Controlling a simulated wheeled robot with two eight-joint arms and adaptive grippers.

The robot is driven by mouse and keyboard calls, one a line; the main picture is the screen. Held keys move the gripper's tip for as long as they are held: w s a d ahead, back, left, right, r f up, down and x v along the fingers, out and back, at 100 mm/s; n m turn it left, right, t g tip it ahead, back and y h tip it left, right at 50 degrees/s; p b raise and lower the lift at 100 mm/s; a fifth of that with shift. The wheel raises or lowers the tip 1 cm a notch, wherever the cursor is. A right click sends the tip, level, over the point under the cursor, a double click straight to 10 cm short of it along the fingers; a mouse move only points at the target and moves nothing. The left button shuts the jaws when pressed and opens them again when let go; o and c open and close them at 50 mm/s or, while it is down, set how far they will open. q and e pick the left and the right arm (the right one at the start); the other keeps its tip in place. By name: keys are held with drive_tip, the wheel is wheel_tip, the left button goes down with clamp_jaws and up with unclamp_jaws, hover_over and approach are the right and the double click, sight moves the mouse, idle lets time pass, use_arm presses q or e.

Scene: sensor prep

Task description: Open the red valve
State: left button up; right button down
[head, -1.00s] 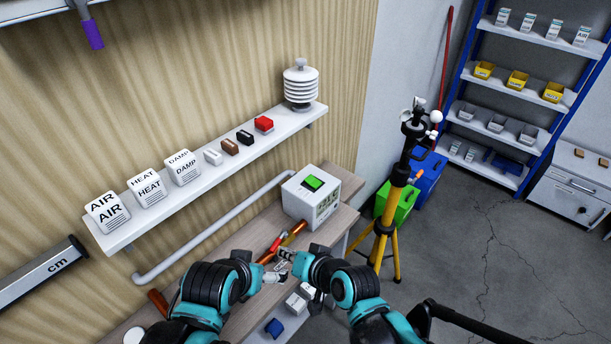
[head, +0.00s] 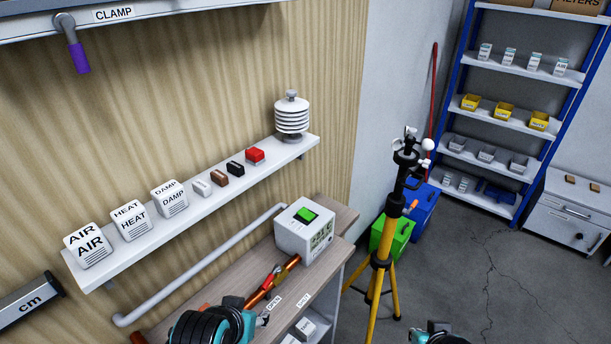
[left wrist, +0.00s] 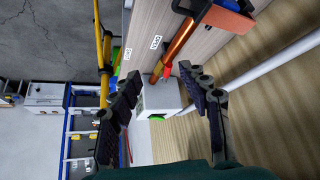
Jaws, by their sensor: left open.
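The red valve (head: 267,283) lies along a copper pipe (head: 293,262) on the bench, below the white box. In the left wrist view a small red part (left wrist: 168,71) shows beside the copper pipe (left wrist: 180,38), close to the box. White OPEN (head: 274,303) and SHUT (head: 304,299) labels lie on the bench in front of the pipe. My left gripper (left wrist: 160,80) is open and empty, its fingers apart with the box and pipe end beyond them. In the head view its arm is at the bottom edge, near the pipe's lower end.
The white box (head: 304,230) with a green button stands at the pipe's far end. A shelf (head: 200,210) with blocks and a white pipe (head: 205,265) run along the wall. A yellow tripod (head: 383,262) stands right of the bench. An orange-red flat part (left wrist: 232,20) shows in the wrist view.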

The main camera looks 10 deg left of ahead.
use_arm(q)
drive_tip(key=c, duration=0.5)
drive_tip(key=shift+w+d+m+p, duration=0.2)
drive_tip(key=shift+w+m+p, duration=0.1)
drive_tip(key=shift+p, duration=0.1)
clamp_jaws()
drive_tip(key=m+t+y+p, duration=0.2)
drive_tip(key=m+t+p, duration=0.1)
drive_tip(key=m+p, duration=0.15)
approach(270, 278)
drive_tip(key=shift+m, duration=0.45)
drive_tip(key=b+x, duration=0.1)
drive_tip(key=b, duration=0.1)
drive_tip(key=b+x, duration=0.2)
drive_tip(key=b, duration=0.1)
drive_tip(key=b+x, duration=0.2)
drive_tip(key=shift+w+d+b, duration=0.25)
drive_tip(key=shift+d+b, duration=0.1)
drive_tip(key=shift+w+a+f, duration=0.1)
drive_tip(key=shift+a+f, duration=0.2)
drive_tip(key=shift+f, duration=0.1)
